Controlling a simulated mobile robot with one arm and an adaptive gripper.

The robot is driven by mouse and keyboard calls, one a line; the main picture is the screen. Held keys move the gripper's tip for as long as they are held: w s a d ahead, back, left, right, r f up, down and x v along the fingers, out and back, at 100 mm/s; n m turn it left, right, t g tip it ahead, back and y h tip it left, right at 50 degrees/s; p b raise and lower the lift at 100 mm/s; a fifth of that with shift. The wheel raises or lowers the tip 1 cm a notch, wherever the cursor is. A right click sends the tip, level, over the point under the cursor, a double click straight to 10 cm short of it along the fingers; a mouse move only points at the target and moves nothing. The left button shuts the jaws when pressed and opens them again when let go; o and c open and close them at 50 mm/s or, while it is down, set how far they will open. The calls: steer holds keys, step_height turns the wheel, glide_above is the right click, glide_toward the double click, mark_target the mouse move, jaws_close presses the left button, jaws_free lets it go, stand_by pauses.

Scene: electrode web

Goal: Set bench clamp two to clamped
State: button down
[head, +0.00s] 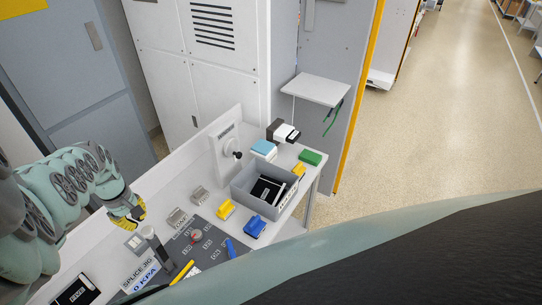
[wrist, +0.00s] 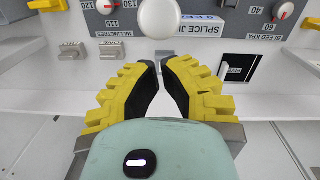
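My gripper (head: 128,212) is above the bench's left side, apart from both blocks. In the wrist view my gripper (wrist: 161,66) has its yellow-backed fingers drawn together at the tips, with nothing between them.
A dark panel (head: 213,250) with dials lies beside the blocks. A round white knob (wrist: 158,18) stands ahead of my fingertips. A yellow block (head: 225,209), a blue block (head: 254,226) and a grey bin (head: 241,193) stand to the right. A splice jig label (wrist: 202,21) is near the knob.

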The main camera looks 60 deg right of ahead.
steer(key=shift+s+d, duration=0.15)
steer(key=shift+s, duration=0.25)
steer(key=shift+s+f, duration=0.1)
steer(key=shift+s, duration=0.25)
steer(key=shift+s+p, duration=0.25)
steer(key=shift+p, duration=0.05)
